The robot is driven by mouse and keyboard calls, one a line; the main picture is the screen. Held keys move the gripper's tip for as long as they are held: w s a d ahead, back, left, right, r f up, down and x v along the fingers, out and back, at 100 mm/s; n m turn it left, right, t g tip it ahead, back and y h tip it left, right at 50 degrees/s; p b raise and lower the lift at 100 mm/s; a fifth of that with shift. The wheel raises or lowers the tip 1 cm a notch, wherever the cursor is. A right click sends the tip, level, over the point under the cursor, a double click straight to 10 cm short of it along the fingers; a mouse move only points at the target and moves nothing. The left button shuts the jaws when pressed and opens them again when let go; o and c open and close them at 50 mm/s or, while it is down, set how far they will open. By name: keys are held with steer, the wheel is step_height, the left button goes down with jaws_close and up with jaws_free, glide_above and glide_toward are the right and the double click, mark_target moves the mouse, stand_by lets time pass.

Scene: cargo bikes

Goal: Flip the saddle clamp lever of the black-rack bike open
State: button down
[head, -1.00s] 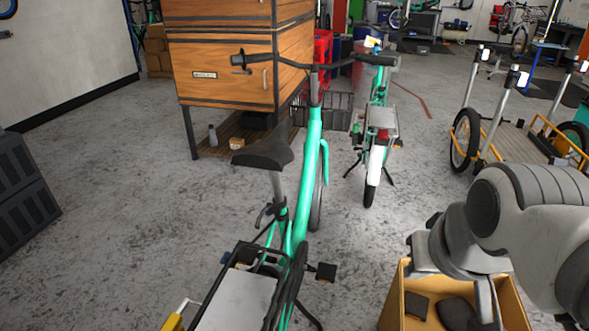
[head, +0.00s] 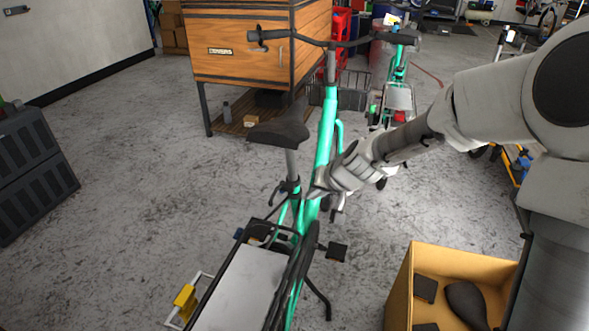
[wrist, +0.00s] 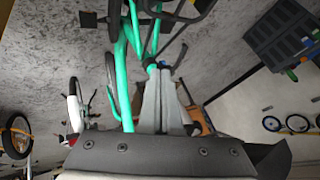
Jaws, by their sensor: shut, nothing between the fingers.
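The near teal bike (head: 325,140) has a black saddle (head: 280,131) on a grey seat post and a black rear rack (head: 208,303) with a grey plate. The dark saddle clamp (head: 289,188) is at the foot of the seat post, and its small lever (head: 275,197) seems to stick out to the left. My gripper (head: 314,192) is shut and empty, reaching in from the right close beside the clamp. In the wrist view the closed fingers (wrist: 158,76) end at dark clamp parts (wrist: 153,67); I cannot tell whether they touch.
A second teal bike (head: 398,98) stands behind, to the right. A wooden cabinet (head: 235,70) stands at the back. An open cardboard box (head: 400,285) with dark parts is at front right. Dark crates (head: 35,170) stand at far left; the floor between is free.

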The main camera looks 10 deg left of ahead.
steer(key=shift+w+a+f+m+y, duration=0.3)
steer(key=shift+w+a+f, duration=0.55)
steer(key=shift+w+f, duration=0.2)
steer(key=w+a+f+b, duration=0.2)
steer(key=w+a+f, duration=0.3)
steer(key=a+f, duration=0.2)
steer(key=shift+a+f, duration=0.3)
steer(key=shift+a, duration=0.4)
steer(key=shift+a, duration=0.1)
